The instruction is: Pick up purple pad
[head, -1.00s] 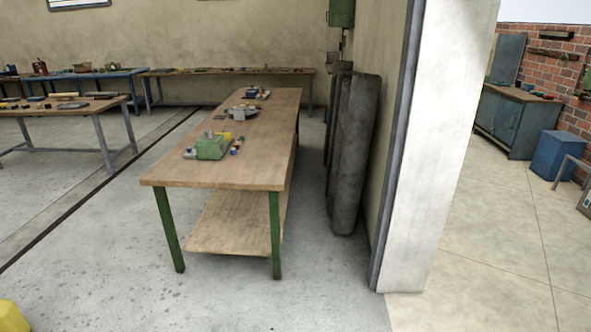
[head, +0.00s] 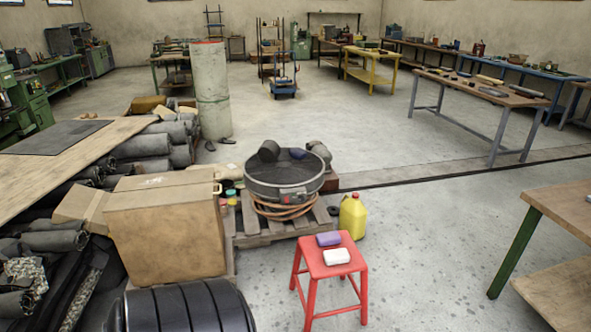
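A purple pad (head: 328,239) lies on the seat of a red stool (head: 316,269) right of the middle in the head view. A white pad-like block (head: 337,257) lies just in front of it on the same seat. Neither of my grippers shows in the head view, so I cannot see whether they are open or shut.
A yellow jug (head: 353,216) stands behind the stool, beside a pallet holding a round black pan (head: 283,176). A cardboard box (head: 165,228) and dark sheet rolls (head: 145,145) crowd the left. A wooden table (head: 569,209) stands at right; the floor between it and the stool is clear.

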